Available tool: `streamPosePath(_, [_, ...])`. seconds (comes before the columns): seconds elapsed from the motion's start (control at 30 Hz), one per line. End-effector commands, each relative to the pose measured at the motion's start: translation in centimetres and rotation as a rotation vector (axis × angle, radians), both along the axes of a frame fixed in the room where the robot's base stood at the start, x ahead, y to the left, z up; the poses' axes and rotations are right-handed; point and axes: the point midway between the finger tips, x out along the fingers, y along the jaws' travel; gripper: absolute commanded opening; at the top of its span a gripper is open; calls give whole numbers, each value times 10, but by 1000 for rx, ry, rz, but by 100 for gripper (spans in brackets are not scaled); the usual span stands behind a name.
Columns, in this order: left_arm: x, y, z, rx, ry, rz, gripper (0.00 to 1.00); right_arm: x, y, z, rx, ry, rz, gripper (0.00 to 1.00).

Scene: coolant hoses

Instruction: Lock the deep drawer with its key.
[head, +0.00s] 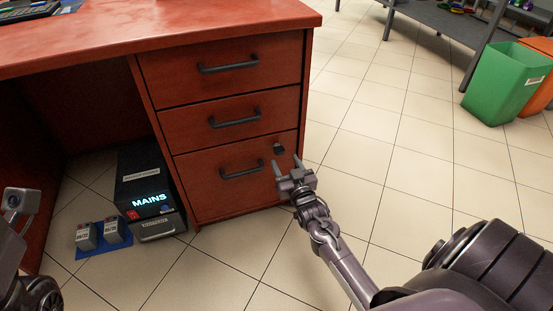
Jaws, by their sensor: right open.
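The deep drawer (221,177) is the lowest and tallest of the three drawers in the red-brown desk, and its front looks flush with the desk. It has a dark bar handle (242,172). A small dark piece, which looks like the key in its lock (279,149), sits near the drawer's upper right corner; its turn angle is too small to tell. My right gripper (286,163) is open, its fingers pointing up toward the drawer front, just below the key. I cannot tell whether a finger touches it. On the left edge, part of my left arm shows, but its fingers do not.
Two drawers with bar handles are above, both shut. A green bin (503,84) stands at right. The tiled floor between is clear.

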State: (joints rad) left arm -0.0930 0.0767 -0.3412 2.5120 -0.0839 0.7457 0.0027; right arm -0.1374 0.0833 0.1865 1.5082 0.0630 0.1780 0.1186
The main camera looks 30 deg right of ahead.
Motion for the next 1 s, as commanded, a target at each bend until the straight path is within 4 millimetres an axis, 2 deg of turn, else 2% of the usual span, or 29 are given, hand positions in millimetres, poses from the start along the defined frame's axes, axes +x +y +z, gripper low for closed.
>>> streamPosePath(0.1, [-3, -2, 0, 3, -31, 0, 0, 21, -5, -3, -2, -3, 0, 53])
streamPosePath(0.3, [-8, -5, 7, 7, -62, -1, 0, 43, -10, -3, -1, 0, 0, 53])
streamPosePath(0.67, [-9, -6, 10, 9, -67, -1, 0, 49, -12, -1, -1, 2, 1, 53])
streamPosePath(1.0, [-9, -6, 10, 10, -66, -1, 0, 49, -12, -1, -1, 2, 1, 8])
